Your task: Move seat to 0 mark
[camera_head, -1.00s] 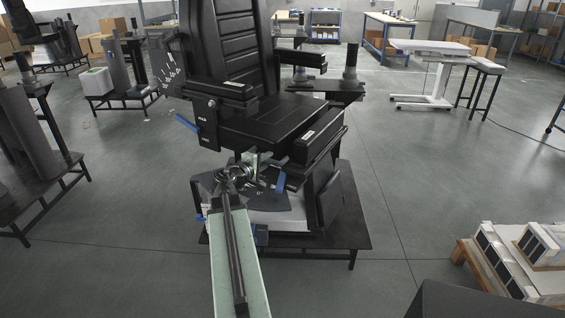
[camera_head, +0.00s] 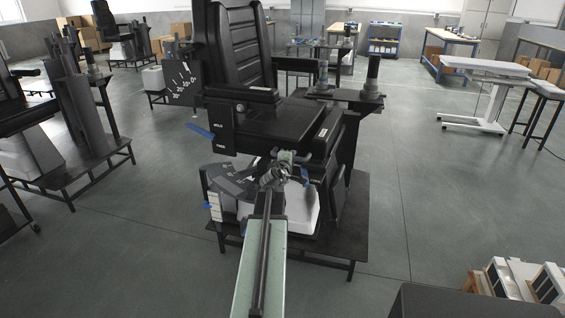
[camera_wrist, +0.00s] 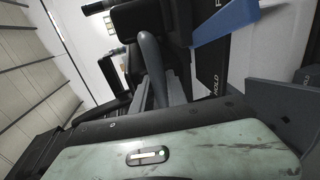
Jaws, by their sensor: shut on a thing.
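The black padded seat (camera_head: 268,122) with its tall backrest (camera_head: 239,48) stands on a dark low platform (camera_head: 338,232). A dark fan-shaped plate with pale marks (camera_head: 232,178) shows left of my gripper. A white strip with marks and a blue piece (camera_head: 215,207) is below it; its numbers are too small to read. The wrist view shows a curved grey bar (camera_wrist: 152,65) and a blue paddle (camera_wrist: 226,22) close by.
A dark plate with white marks (camera_head: 182,80) stands left of the backrest. Another dark column unit (camera_head: 72,125) is at the left. A white table (camera_head: 485,68) is at the right back. Boxed parts (camera_head: 520,280) are at the lower right. Open floor lies right of the platform.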

